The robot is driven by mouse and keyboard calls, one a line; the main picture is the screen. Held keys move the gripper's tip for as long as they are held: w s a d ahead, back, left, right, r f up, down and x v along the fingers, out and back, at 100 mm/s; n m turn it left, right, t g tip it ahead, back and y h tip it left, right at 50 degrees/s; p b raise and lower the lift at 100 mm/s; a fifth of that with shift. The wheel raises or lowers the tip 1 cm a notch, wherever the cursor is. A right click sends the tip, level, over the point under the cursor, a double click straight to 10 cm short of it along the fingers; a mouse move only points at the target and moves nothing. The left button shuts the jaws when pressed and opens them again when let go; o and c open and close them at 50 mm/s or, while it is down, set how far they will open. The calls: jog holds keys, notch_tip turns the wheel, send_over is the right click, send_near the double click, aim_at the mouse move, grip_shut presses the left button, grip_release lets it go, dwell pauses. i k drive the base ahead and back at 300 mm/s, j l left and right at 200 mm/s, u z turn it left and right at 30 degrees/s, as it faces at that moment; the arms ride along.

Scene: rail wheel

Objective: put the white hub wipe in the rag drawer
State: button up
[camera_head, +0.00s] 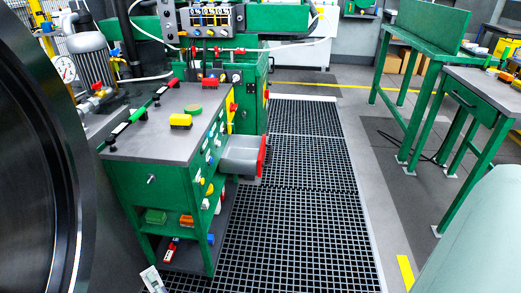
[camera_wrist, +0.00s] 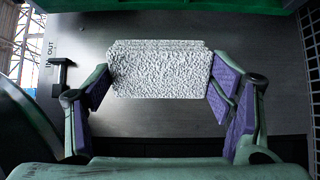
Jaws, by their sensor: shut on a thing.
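The white hub wipe (camera_wrist: 160,68) is a rough-textured white block in the wrist view. My gripper (camera_wrist: 163,88) has its purple pads against the left and right ends of the wipe, shut on it. Behind the wipe is a dark grey flat surface (camera_wrist: 150,118); I cannot tell whether the wipe touches it. In the head view neither the wipe nor my gripper can be made out. A closed green drawer (camera_head: 478,108) with a dark handle is under the right-hand bench. No label can be read on it, so I cannot tell whether it is the rag drawer.
A large dark wheel (camera_head: 35,170) fills the left edge. Floor grating (camera_head: 310,200) lies clear in the middle. In the wrist view, a dark fitting (camera_wrist: 62,75) sits below lettering "OUT".

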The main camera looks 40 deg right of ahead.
aim_at(249, 157)
jog(key=i+l+z, duration=0.15)
jog(key=z, duration=0.25)
jog(key=i+l+z, duration=0.15)
jog(key=z, duration=0.25)
jog(key=i+l+z, duration=0.1)
jog(key=z, duration=0.25)
jog(key=i+l+z, duration=0.1)
jog(key=i+z, duration=1.1)
jog(key=i, duration=0.2)
jog(key=i+z, duration=0.25)
jog(key=i, duration=0.3)
jog(key=i+l+u, duration=0.1)
jog(key=u, duration=0.25)
jog(key=i+l+u, duration=0.15)
jog(key=u, duration=0.25)
jog(key=i+l+u, duration=0.1)
jog(key=l+u, duration=0.4)
jog(key=u, duration=0.25)
jog(key=l+u, duration=0.15)
jog(key=u, duration=0.2)
jog(key=l+u, duration=0.15)
jog(key=u, duration=0.25)
jog(key=k, duration=0.05)
